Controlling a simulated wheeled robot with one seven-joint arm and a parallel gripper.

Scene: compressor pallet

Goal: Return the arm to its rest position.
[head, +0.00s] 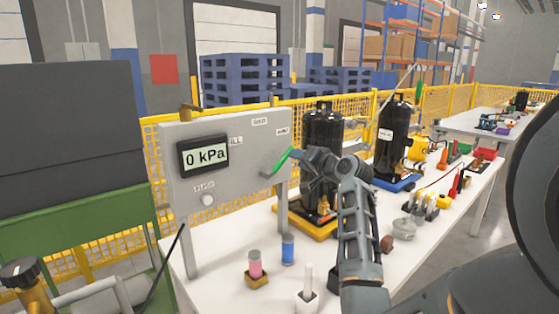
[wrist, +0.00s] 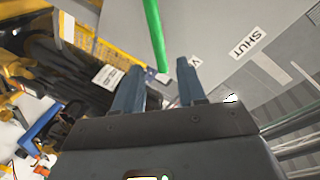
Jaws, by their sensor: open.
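My arm (head: 358,215) reaches up from the lower right over the white table. My gripper (head: 292,153) is at the right side of the grey panel, close to a green lever (head: 281,161). In the wrist view my gripper (wrist: 158,82) has its two fingers apart with nothing held between them. The green lever (wrist: 155,35) stands just beyond the fingertips, between their lines. I cannot tell whether a finger touches it. The grey panel (head: 225,180) has a display (head: 204,156) that reads 0 kPa. A SHUT label (wrist: 245,43) is on the panel in the wrist view.
Two black compressors, one (head: 322,140) behind my gripper and one (head: 394,140) to its right, stand on the table (head: 225,270). Pink (head: 255,265) and blue (head: 288,249) cylinders stand in front. A yellow fence (head: 350,107) runs behind. Tools and parts crowd the table's right side.

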